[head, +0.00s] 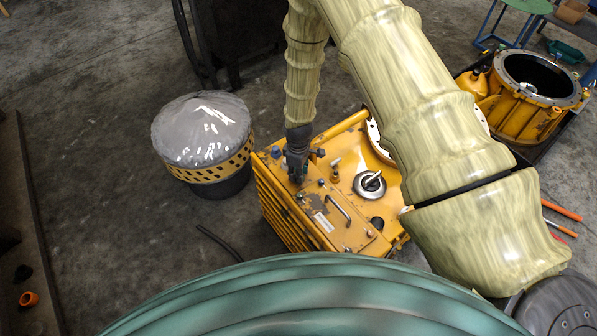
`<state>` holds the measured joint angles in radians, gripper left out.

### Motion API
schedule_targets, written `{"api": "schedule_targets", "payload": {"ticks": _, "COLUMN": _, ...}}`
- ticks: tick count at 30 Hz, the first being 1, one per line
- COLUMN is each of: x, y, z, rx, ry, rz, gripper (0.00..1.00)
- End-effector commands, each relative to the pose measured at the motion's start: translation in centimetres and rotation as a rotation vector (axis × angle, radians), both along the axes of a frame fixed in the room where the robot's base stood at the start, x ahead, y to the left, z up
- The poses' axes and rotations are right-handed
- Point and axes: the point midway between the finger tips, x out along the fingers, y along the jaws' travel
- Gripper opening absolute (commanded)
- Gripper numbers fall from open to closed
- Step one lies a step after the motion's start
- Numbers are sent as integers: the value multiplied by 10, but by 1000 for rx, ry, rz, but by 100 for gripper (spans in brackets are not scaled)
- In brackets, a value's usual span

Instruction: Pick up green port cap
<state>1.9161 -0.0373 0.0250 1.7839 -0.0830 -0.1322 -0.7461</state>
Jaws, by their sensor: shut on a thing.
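My gripper (297,176) points down over the left part of the top of a yellow transmission housing (345,226). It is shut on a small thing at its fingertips. A small dark green patch shows there, which looks like the green port cap (304,171). The fingers hide most of it. I cannot tell whether the cap is still seated on the housing or lifted just clear of it.
A blue cap (275,152) and several fittings stand close to my gripper on the housing. A handle (340,207) and a round grey fitting (369,185) are to its right. A covered drum (205,140) stands left. A yellow casing (525,95) is at right.

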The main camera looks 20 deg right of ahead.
Motion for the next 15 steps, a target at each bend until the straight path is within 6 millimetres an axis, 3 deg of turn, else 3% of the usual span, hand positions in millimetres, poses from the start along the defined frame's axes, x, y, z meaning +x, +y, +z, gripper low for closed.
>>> {"api": "schedule_targets", "payload": {"ticks": 1, "x": 0, "y": 0, "z": 0, "rx": 0, "ry": 0, "rz": 0, "gripper": 36}}
{"api": "schedule_targets", "payload": {"ticks": 3, "x": 0, "y": 0, "z": 0, "rx": 0, "ry": 0, "rz": 7, "gripper": 49}}
{"api": "schedule_targets", "payload": {"ticks": 4, "x": 1, "y": 0, "z": 1, "rx": 1, "ry": -1, "rz": 16, "gripper": 50}}
{"api": "schedule_targets", "payload": {"ticks": 8, "x": 3, "y": 0, "z": 6, "rx": 2, "ry": -2, "rz": 106, "gripper": 50}}
{"api": "schedule_targets", "payload": {"ticks": 15, "x": 7, "y": 1, "z": 31, "rx": 8, "ry": -3, "rz": 446, "gripper": 50}}
